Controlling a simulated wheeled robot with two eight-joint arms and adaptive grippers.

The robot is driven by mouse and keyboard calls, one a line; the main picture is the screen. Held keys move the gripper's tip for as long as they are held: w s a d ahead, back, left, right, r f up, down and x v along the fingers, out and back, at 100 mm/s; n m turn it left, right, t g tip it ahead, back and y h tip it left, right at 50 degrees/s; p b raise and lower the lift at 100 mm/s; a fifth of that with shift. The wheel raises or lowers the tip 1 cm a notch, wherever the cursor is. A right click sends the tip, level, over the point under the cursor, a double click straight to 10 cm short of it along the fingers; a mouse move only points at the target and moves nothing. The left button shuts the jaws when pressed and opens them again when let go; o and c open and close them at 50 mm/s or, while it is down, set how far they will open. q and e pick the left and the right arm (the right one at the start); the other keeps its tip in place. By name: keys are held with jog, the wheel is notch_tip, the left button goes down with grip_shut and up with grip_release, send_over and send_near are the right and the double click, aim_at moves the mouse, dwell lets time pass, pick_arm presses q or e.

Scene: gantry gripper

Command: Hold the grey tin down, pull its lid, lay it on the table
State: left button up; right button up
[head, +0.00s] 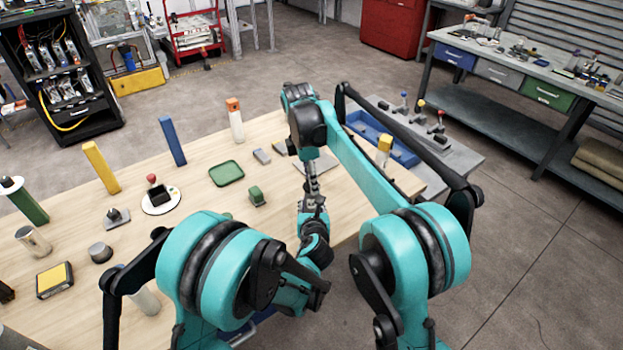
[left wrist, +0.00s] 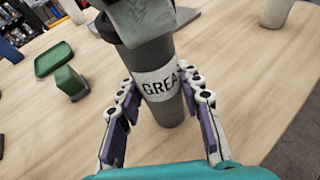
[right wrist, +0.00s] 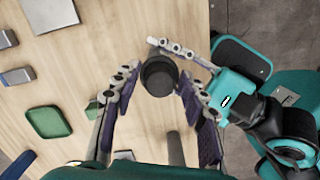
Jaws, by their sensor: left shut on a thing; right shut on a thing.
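The grey tin (left wrist: 170,112), a dark upright cylinder with a white label reading "GREA", stands between the fingers of my left gripper (left wrist: 158,88). That gripper is shut on it around the label. The lid (right wrist: 158,74) shows as a dark round top in the right wrist view. My right gripper (right wrist: 157,82) is shut on it from above, and it shows above the tin in the head view (head: 312,188). I see no clear gap between lid and tin. In the head view my arms mostly hide the tin.
On the wooden table (head: 205,255), a green tray (head: 226,173) and a green block (head: 257,197) lie left of my grippers. Small grey blocks (head: 262,156) lie behind. A blue bin (head: 380,139) stands on the grey side table.

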jog(key=shift+r, duration=1.5)
jog(key=shift+r, duration=0.15)
jog(key=shift+r, duration=1.35)
pick_arm(q)
jog(key=o, duration=1.3)
jog(key=shift+c, duration=0.2)
jog(key=shift+s, duration=0.1)
